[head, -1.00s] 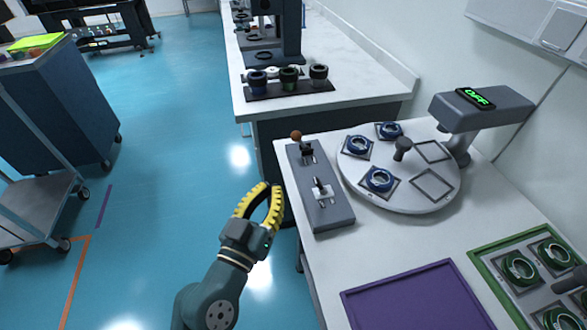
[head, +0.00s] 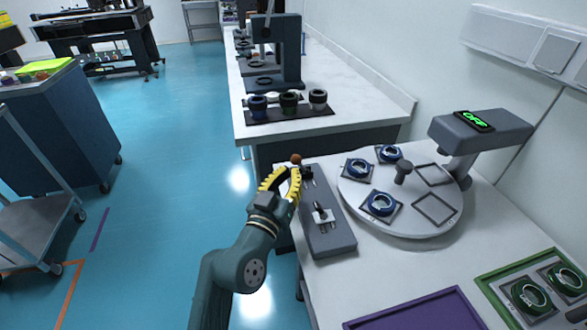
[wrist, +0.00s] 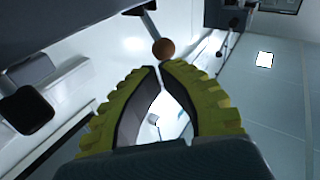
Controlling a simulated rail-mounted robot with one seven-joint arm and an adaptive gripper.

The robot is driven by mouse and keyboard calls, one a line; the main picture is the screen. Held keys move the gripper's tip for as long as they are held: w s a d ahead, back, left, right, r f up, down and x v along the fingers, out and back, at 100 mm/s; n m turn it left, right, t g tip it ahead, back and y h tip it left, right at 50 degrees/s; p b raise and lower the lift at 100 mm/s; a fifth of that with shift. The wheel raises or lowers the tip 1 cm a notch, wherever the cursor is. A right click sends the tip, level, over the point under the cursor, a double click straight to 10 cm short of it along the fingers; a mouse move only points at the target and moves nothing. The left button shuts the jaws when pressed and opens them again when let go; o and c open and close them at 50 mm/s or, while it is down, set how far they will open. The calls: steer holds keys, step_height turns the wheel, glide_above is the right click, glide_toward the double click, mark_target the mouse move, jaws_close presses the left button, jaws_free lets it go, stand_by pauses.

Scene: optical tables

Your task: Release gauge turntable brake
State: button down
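The round white turntable (head: 400,224) carries three blue rings on square plates, empty square outlines and a dark centre knob (head: 403,170). Left of it is a grey control box (head: 328,240) with two levers. The far lever has a brown ball knob (head: 296,159), also seen in the wrist view (wrist: 163,49); the near lever (head: 322,214) sits in a pale slot plate. My yellow-fingered gripper (head: 284,174) is at the box's far left edge, close to the brown knob.
A grey overhead arm (head: 480,130) with a green "OFF" display stands behind the turntable. A purple tray (head: 425,312) and a green-edged tray (head: 500,285) with green rings lie nearer. A farther bench holds a dark ring rack (head: 290,116). Open floor lies left.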

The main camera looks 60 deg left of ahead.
mark_target(299, 164)
steer(key=shift+x, duration=1.3)
steer(key=shift+r, duration=0.1)
